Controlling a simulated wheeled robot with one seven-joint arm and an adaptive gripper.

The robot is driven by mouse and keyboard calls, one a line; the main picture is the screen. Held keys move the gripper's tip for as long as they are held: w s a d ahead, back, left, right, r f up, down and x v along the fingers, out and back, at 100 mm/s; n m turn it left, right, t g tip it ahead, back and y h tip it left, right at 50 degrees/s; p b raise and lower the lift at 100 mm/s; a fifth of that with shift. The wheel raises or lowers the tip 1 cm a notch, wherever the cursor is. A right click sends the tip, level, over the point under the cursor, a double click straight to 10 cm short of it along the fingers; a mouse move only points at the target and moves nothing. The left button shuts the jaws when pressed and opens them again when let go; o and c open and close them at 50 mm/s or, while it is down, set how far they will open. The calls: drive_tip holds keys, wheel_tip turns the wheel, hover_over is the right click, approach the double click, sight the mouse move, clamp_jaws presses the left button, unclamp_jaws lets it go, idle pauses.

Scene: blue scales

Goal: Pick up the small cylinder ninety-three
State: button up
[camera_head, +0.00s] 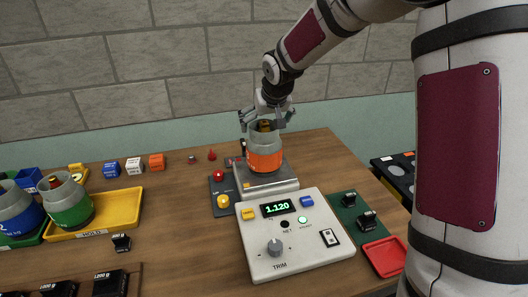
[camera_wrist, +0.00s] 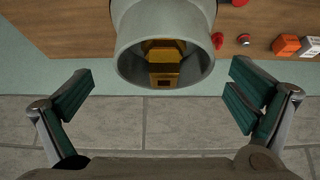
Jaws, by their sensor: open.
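I cannot read the number ninety-three on anything in view. A grey cylindrical cup with an orange band (camera_head: 265,160) stands upright on the scale's metal plate (camera_head: 268,188). It also shows in the wrist view as a grey cup (camera_wrist: 124,60), with a brass-coloured piece (camera_wrist: 164,62) inside. My gripper (camera_head: 267,117) is open just above and around the cup's top, its fingers apart. In the wrist view the gripper's green-padded fingers (camera_wrist: 160,90) are spread to either side, with nothing held.
A control box (camera_head: 295,240) reads 1.120. A green-banded cup (camera_head: 70,205) sits in a yellow tray (camera_head: 120,212); a blue-banded cup (camera_head: 15,215) is further left. Blue, white and orange blocks (camera_head: 133,166) line the back. A red tray (camera_head: 384,256) is at right.

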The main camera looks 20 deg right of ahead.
drive_tip(key=x, duration=0.4)
drive_tip(key=shift+a+f, duration=0.2)
drive_tip(key=c, duration=1.8)
drive_tip(key=shift+c, duration=1.3)
drive_tip(key=shift+d+r, duration=0.1)
